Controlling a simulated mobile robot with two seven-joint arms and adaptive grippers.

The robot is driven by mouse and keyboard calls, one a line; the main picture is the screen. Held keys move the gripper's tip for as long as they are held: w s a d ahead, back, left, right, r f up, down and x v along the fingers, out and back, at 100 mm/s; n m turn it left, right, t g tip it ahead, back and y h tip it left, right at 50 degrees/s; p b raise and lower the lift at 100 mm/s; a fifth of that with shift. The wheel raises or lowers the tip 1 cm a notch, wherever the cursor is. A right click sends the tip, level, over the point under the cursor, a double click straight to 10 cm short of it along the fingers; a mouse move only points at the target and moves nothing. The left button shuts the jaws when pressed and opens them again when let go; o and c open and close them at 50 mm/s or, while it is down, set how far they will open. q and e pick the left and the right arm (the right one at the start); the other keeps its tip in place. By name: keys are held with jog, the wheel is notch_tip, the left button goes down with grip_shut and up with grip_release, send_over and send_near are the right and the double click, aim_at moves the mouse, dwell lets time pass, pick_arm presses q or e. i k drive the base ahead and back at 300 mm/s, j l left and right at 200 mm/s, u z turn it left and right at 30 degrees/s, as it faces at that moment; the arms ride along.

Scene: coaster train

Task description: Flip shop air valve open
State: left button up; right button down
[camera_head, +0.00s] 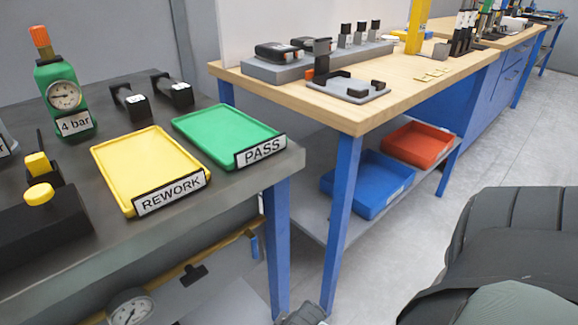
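A small black fitting (194,273) sits on or in front of the panel under the pipe, and a small blue part (255,246) hangs at the pipe's right end. I cannot tell which of these is the shop air valve, or how its handle stands. A round dial gauge (130,309) is at the lower left, cut by the bottom edge; its reading is too small to tell.
The dark bench (80,238) holds a yellow REWORK tray (145,165), a green PASS tray (222,131) and a green regulator (62,92) marked 4 bar. A wooden-topped bench (340,112) with blue legs stands to the right. Clear floor (410,225) lies beyond it.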

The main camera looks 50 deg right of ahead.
aim_at(249, 234)
jog(key=z, duration=1.1)
jog(key=i, duration=0.05)
